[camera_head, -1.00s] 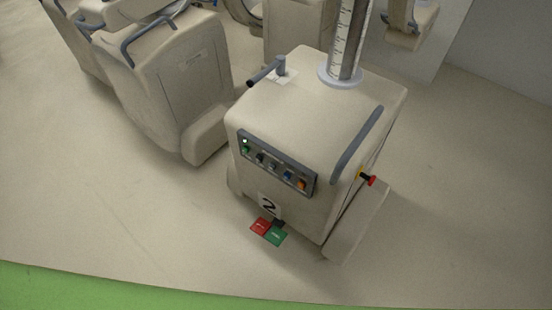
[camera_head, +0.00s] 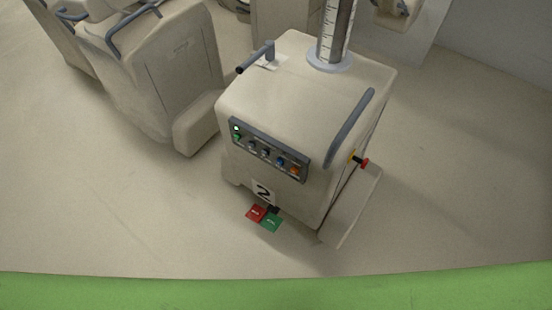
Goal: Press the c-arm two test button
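The c-arm cart marked "2" (camera_head: 262,193) stands in the middle of the head view, a beige box with a ruled column (camera_head: 335,35) on top. A dark control panel (camera_head: 268,150) is on its front face. The panel carries a lit green lamp (camera_head: 236,128), a green button (camera_head: 237,138), two dark controls, a blue button (camera_head: 280,162) and an orange button (camera_head: 295,170). Their labels are too small to read, so I cannot tell which is the test button. Neither of my grippers is in view.
Red (camera_head: 256,213) and green (camera_head: 271,223) pedals lie at the cart's foot. A red knob (camera_head: 364,163) sticks out of its right side. Another beige cart (camera_head: 165,75) stands close on the left. The floor in front is clear, with a green band (camera_head: 280,292) along the bottom.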

